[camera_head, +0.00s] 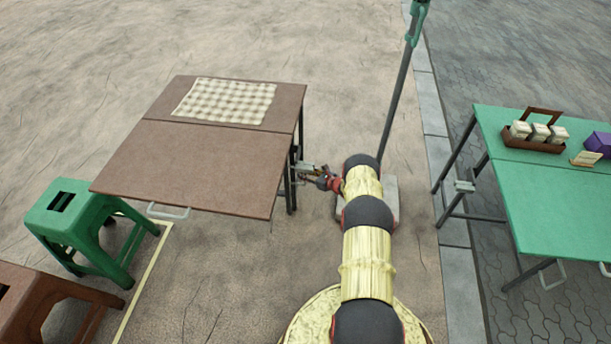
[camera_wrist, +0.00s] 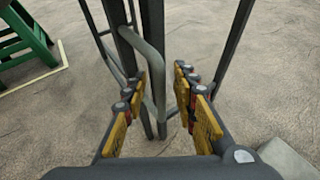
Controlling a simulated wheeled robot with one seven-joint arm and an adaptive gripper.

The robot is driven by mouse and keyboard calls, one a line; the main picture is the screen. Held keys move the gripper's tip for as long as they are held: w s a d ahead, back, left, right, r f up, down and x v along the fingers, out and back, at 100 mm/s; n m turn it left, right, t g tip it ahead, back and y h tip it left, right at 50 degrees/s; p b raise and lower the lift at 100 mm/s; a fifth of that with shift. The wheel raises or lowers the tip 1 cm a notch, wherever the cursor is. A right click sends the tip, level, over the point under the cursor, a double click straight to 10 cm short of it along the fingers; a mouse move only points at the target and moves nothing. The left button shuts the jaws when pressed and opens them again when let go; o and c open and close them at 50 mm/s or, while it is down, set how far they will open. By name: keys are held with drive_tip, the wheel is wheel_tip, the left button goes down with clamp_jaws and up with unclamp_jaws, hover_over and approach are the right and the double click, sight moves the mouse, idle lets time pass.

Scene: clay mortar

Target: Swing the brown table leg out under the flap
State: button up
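The brown folding table (camera_head: 224,120) stands left of my arm. Its front flap (camera_head: 190,165) looks about level with the rear panel and has a grey handle (camera_head: 168,211) at its front edge. Dark legs (camera_head: 293,188) show under the table's right side. My gripper (camera_head: 312,172) is beside these legs. In the wrist view my gripper (camera_wrist: 161,82) is open, its yellow-padded fingers apart. A bent grey bar (camera_wrist: 154,62) and a dark upright leg (camera_wrist: 128,50) lie ahead, with the bar's lower part between the fingers. I cannot tell whether a finger touches the bar.
A checked cloth (camera_head: 225,101) lies on the rear panel. A green stool (camera_head: 75,215) and a brown stool (camera_head: 35,300) stand left. A grey pole (camera_head: 400,95) on a pale base stands behind my arm. A green table (camera_head: 560,190) stands right. Ground below the flap is clear.

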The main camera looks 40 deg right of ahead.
drive_tip(key=c, duration=0.3)
drive_tip(key=c, duration=0.4)
clamp_jaws()
